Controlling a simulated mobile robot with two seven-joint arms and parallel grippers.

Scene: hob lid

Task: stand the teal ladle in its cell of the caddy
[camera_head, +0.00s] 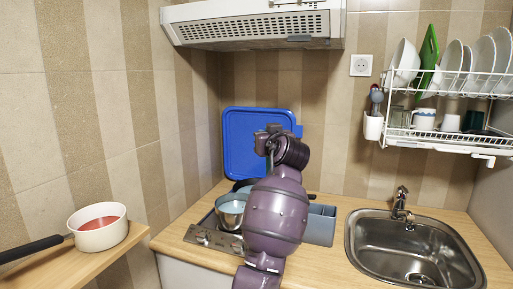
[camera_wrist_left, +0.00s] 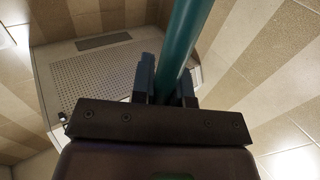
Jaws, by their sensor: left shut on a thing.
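My left gripper (camera_head: 270,138) is raised above the counter, in front of the blue panel, at the end of my purple arm. In the left wrist view, its fingers (camera_wrist_left: 167,82) are shut on the teal ladle (camera_wrist_left: 186,45), whose straight handle runs up and out of the picture. The ladle's bowl cannot be made out. The grey-blue caddy (camera_head: 320,226) stands on the counter just right of my forearm, which hides its left part. My right gripper is out of view.
A steel pot (camera_head: 231,212) stands on the hob (camera_head: 207,238), left of my arm. The blue panel (camera_head: 250,150) stands upright behind. The sink (camera_head: 412,250) is at right, below a dish rack (camera_head: 450,140). A white saucepan (camera_head: 98,236) sits on the left shelf. The range hood (camera_head: 255,28) hangs above.

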